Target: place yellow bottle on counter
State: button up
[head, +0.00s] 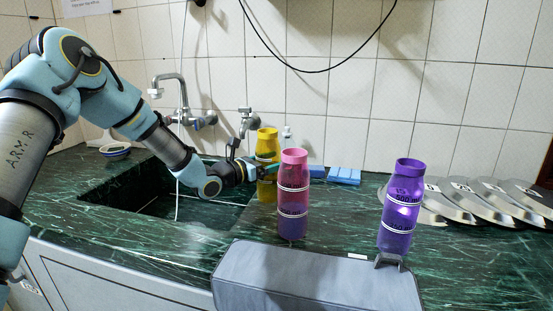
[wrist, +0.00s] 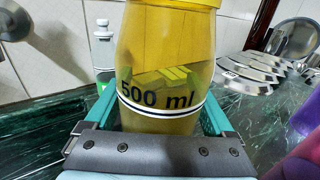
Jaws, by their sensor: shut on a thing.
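The yellow bottle (head: 267,146) is upright at the back of the green marble counter (head: 330,214), close to the sink's right edge. My gripper (head: 268,172) is shut on the yellow bottle from the left. In the wrist view the bottle (wrist: 160,70) fills the middle, with a "500 ml" mark, between the teal fingers of my gripper (wrist: 165,120).
A pink bottle (head: 292,197) stands just in front of the yellow one. A purple bottle (head: 401,208) stands at the right by a grey box (head: 310,285). The sink (head: 170,205) lies left. Blue sponges (head: 344,176), a clear bottle (head: 287,138) and metal plates (head: 480,200) are behind.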

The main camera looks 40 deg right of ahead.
jog(key=o, duration=1.2)
jog(key=a, duration=0.4)
jog(key=a+b, duration=0.1)
jog(key=a, duration=0.3)
jog(key=a+b, duration=0.1)
jog(key=a, duration=0.3)
jog(key=shift+w, duration=0.35)
